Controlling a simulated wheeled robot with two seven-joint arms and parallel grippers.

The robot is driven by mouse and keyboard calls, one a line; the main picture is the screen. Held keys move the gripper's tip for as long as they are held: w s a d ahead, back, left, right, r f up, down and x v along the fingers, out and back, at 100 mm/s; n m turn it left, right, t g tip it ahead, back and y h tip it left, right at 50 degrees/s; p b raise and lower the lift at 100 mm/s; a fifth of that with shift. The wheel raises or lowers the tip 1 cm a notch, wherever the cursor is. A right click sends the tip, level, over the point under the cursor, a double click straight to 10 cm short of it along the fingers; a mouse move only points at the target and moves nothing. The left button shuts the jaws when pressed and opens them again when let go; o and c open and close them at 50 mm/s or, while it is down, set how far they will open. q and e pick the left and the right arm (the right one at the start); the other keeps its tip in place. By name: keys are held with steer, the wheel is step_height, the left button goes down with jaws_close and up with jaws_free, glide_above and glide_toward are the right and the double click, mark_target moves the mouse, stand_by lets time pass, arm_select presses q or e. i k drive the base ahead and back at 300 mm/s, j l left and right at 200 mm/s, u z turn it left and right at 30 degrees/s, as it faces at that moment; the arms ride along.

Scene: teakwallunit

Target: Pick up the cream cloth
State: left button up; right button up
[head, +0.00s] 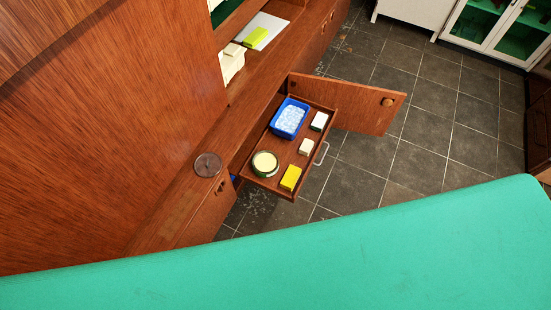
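A pale cream item (231,66) lies in the open compartment of the wooden wall unit, at its left end. It may be the cream cloth, but it is partly cut off by the wood panel and too small to tell for sure. A smaller cream piece (234,49) lies on or against it. Neither of my grippers shows in the head view.
A pulled-out tray (279,152) holds a blue basket (274,126), a green-rimmed round dish (264,164), a yellow block (291,177) and two pale blocks. An open door (350,104) stands behind it. A large turquoise surface (300,265) fills the bottom.

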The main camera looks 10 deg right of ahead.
mark_target(306, 146)
steer(key=i+l+u, duration=0.25)
steer(key=l, duration=0.25)
steer(key=l+u, duration=0.25)
steer(key=l, duration=0.25)
steer(key=l+u, duration=0.2)
steer(key=l, duration=0.35)
